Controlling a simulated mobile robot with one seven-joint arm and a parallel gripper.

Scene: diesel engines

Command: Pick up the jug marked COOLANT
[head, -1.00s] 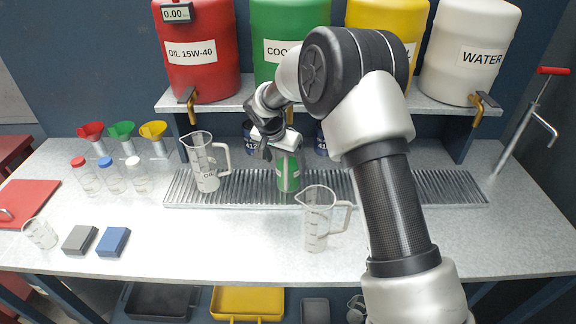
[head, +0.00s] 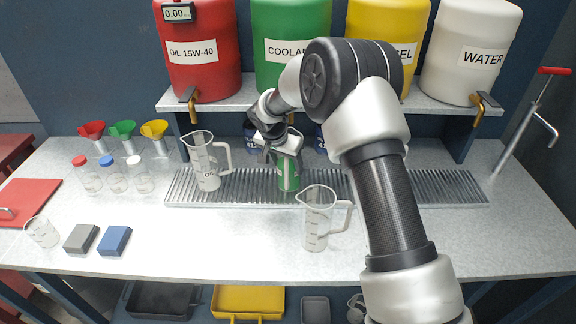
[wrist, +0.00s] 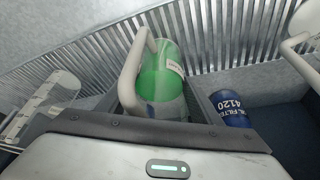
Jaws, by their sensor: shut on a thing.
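A jug with green contents (head: 288,174) stands on the slatted drip grate, under my gripper. It has a pale label whose words I cannot read. It also shows in the wrist view (wrist: 161,86), with its pale handle on the left side. My gripper (head: 280,148) is at the jug's upper part. In the wrist view its dark fingers (wrist: 158,112) are on either side of the jug and shut on it. The jug's lower part is partly hidden, and I see no clear gap under it.
A labelled clear jug (head: 207,165) stands left on the grate (head: 430,187). An empty clear jug (head: 316,220) stands in front to the right. Blue filter cans (wrist: 229,108) are behind. Tanks (head: 290,50) stand on the shelf above.

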